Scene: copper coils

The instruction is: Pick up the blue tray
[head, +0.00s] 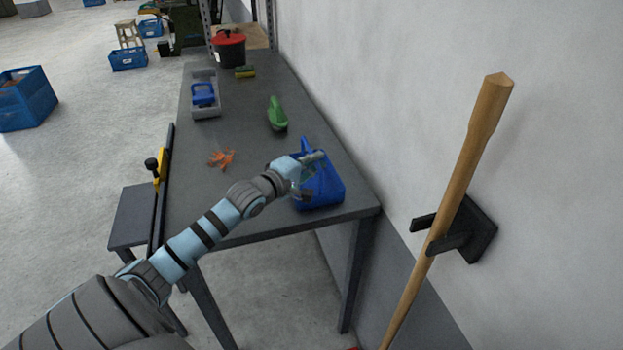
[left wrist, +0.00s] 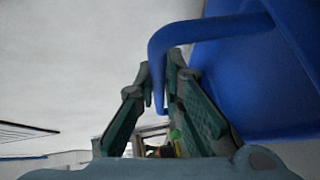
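The blue tray (head: 322,189) is at the near right corner of the grey table, with an upright handle; it looks to rest on the tabletop. My left gripper (head: 308,175) is at the tray's handle side and covers part of it. In the left wrist view, the blue tray (left wrist: 265,75) fills the upper right. Its curved handle passes between the two fingers of my left gripper (left wrist: 160,80), which are close on either side of it and look shut on it. My right gripper is not in view.
The table (head: 255,203) also holds a green scoop (head: 277,115), orange-brown scraps (head: 221,159), a grey bin with a blue item (head: 204,97), and a red-lidded pot (head: 229,50). A wall runs along the right, with a wooden handle (head: 455,200) in a black bracket.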

